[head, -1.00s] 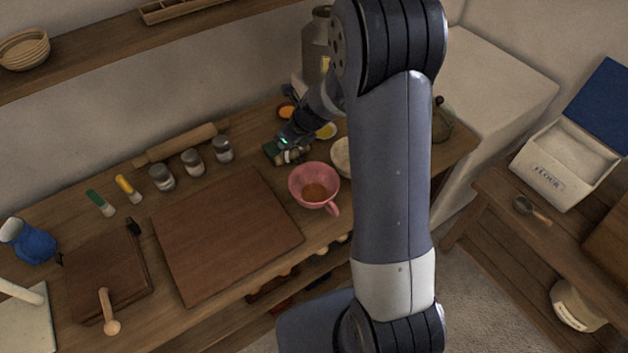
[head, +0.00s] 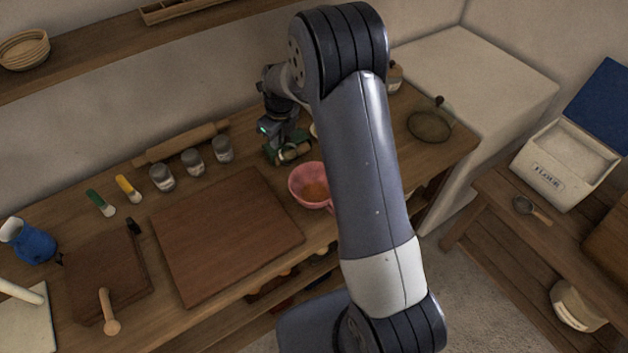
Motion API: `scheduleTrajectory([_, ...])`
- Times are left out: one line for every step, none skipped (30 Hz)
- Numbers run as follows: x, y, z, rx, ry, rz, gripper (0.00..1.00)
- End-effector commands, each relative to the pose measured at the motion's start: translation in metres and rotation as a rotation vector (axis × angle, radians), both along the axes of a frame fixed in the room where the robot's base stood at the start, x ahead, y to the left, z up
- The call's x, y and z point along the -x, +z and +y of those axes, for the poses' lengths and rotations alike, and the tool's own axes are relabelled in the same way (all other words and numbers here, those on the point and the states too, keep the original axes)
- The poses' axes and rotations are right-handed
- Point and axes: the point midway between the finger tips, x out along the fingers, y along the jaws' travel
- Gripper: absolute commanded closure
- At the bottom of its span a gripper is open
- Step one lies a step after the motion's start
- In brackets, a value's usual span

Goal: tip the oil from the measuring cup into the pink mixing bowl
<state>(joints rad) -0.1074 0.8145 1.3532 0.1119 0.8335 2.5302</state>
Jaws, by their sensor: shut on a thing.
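The pink mixing bowl (head: 297,193) stands upright on the counter, right of the wooden board, with something orange-brown inside. My arm covers its right side and handle. My gripper (head: 287,151) is just behind and left of the bowl, pointing down. It is shut on a small, round, pale-rimmed thing (head: 294,153), which looks like the measuring cup. It seems apart from the bowl. The cup's contents and exact tilt are too small to tell.
A large wooden board (head: 225,235) lies left of the bowl. My arm hides the counter right of the bowl.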

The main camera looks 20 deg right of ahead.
Motion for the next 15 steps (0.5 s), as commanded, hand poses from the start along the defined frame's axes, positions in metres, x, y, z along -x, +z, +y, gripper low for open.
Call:
scheduleTrajectory([-0.003, -0.005, 0.003, 0.014, 0.003, 0.019, 1.0])
scheduleTrajectory([-0.005, -0.008, 0.004, 0.023, 0.002, 0.031, 1.0])
scheduleTrajectory([-0.007, -0.011, 0.005, 0.034, 0.002, 0.048, 1.0])
scheduleTrajectory([-0.008, -0.014, 0.006, 0.044, 0.002, 0.058, 1.0])
scheduleTrajectory([-0.009, -0.017, 0.008, 0.053, 0.003, 0.07, 1.0])
scheduleTrajectory([-0.011, -0.02, 0.009, 0.063, 0.003, 0.084, 1.0])
scheduleTrajectory([-0.013, -0.022, 0.01, 0.072, 0.003, 0.096, 1.0])
scheduleTrajectory([-0.014, -0.025, 0.011, 0.08, 0.003, 0.106, 1.0])
scheduleTrajectory([-0.015, -0.028, 0.012, 0.091, 0.002, 0.121, 1.0])
scheduleTrajectory([-0.017, -0.03, 0.013, 0.1, 0.002, 0.131, 1.0])
scheduleTrajectory([-0.018, -0.032, 0.014, 0.107, 0.002, 0.142, 1.0])
scheduleTrajectory([-0.019, -0.035, 0.015, 0.117, 0.003, 0.156, 1.0])
scheduleTrajectory([-0.021, -0.037, 0.016, 0.125, 0.003, 0.167, 1.0])
scheduleTrajectory([-0.022, -0.04, 0.017, 0.133, 0.002, 0.178, 1.0])
scheduleTrajectory([-0.023, -0.042, 0.018, 0.145, 0.001, 0.19, 1.0])
